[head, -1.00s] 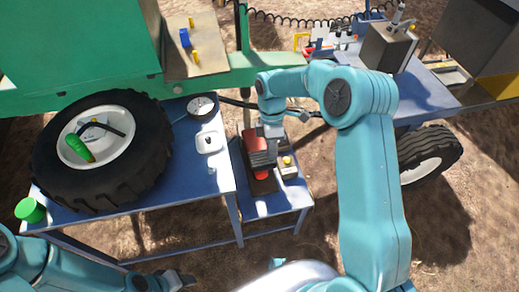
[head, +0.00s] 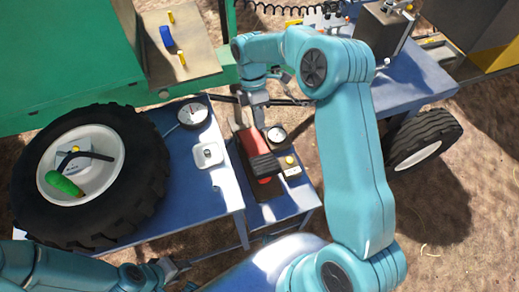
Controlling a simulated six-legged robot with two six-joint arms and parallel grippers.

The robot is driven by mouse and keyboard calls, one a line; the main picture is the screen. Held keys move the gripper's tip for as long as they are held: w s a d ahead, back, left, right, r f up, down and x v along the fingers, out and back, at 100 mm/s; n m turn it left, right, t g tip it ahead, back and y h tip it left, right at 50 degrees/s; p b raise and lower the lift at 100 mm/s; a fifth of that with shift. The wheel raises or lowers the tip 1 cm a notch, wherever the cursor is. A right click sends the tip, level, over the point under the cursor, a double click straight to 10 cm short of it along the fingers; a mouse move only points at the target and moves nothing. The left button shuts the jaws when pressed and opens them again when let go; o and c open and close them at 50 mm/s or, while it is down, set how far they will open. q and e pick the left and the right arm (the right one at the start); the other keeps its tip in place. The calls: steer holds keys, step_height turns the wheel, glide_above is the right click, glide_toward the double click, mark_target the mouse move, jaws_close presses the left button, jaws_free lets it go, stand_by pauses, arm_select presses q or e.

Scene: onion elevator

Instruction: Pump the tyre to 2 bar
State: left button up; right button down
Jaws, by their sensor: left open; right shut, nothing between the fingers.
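The black tyre (head: 140,150) lies on the blue table at the left. A green-handled tool with a black hose (head: 63,183) rests on its white hub (head: 97,150). A red and black pump (head: 264,166) sits on the lower blue stand, with a round dial (head: 277,134) beside it. Another round gauge (head: 193,115) is on the table behind the tyre. No dial reading is legible. My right gripper (head: 250,120) points down at the far end of the pump, shut and empty; whether it touches the pump is unclear. My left gripper (head: 172,274) is open and empty, low in front of the table.
A white dish (head: 207,155) sits on the table's right side. A small box with a yellow button (head: 291,168) stands right of the pump. The green vehicle body (head: 65,60) rises behind. Another blue table (head: 415,88) with a grey metal box (head: 383,32) is at the back right.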

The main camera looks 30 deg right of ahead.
arm_select(q)
step_height(320, 180, down, 2)
steer(key=shift+d+f+b, duration=0.1)
steer(key=shift+b, duration=0.9)
arm_select(e)
glide_toward(265, 163)
steer(key=x, duration=0.7)
arm_select(q)
steer(key=shift+w, duration=0.1)
